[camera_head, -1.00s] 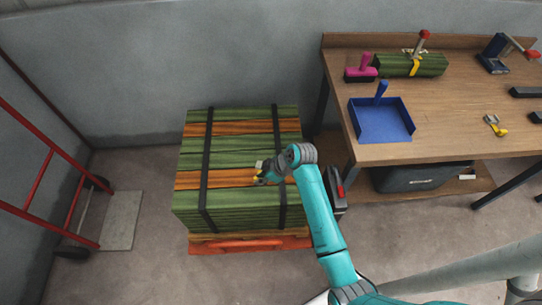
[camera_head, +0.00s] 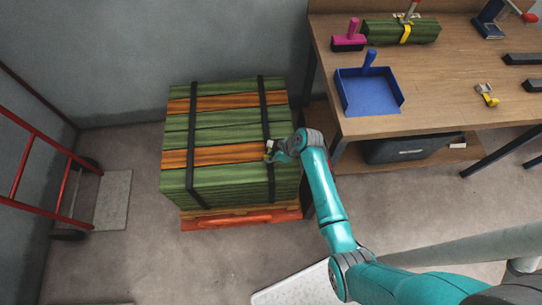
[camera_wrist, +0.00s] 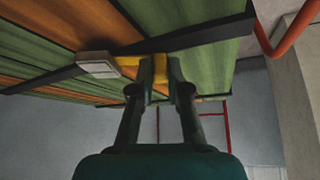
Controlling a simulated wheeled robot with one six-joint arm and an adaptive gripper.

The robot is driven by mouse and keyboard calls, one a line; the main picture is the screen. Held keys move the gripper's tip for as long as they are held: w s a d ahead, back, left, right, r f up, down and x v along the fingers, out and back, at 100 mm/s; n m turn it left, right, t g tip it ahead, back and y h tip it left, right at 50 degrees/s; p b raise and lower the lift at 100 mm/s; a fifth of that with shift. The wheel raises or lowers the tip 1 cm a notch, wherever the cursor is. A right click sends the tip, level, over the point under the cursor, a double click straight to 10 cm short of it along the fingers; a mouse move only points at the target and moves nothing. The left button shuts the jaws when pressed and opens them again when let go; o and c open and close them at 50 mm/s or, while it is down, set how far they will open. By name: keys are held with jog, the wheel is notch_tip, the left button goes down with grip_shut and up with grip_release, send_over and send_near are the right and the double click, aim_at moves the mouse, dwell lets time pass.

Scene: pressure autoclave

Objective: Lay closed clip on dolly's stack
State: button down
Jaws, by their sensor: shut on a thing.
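The dolly's stack (camera_head: 205,135) is a pile of green and orange boards bound with two black straps. It stands on an orange dolly (camera_head: 240,221) at the left of the bench. My gripper (camera_head: 270,156) is over the right part of the stack's top, by the right strap. In the wrist view my gripper (camera_wrist: 158,80) is shut on a yellow clip with a grey, box-like end (camera_wrist: 98,66). The clip appears close to the boards and a black strap (camera_wrist: 200,38); I cannot tell whether it touches them. The gripper hides part of the clip.
A wooden bench (camera_head: 440,100) at the right holds a blue tray (camera_head: 370,93), a pink-handled tool (camera_head: 349,38), a strapped green bundle (camera_head: 385,33) and another yellow clip (camera_head: 487,95). A red hand truck (camera_head: 40,180) stands at the left. Open floor lies in front.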

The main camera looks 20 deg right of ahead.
jog(key=shift+f, duration=0.3)
jog(key=c, duration=1.1)
grip_release()
jog(key=shift+c, duration=0.2)
jog(key=shift+r, duration=0.35)
jog(key=v, duration=1.2)
jog(key=shift+a+f, duration=0.1)
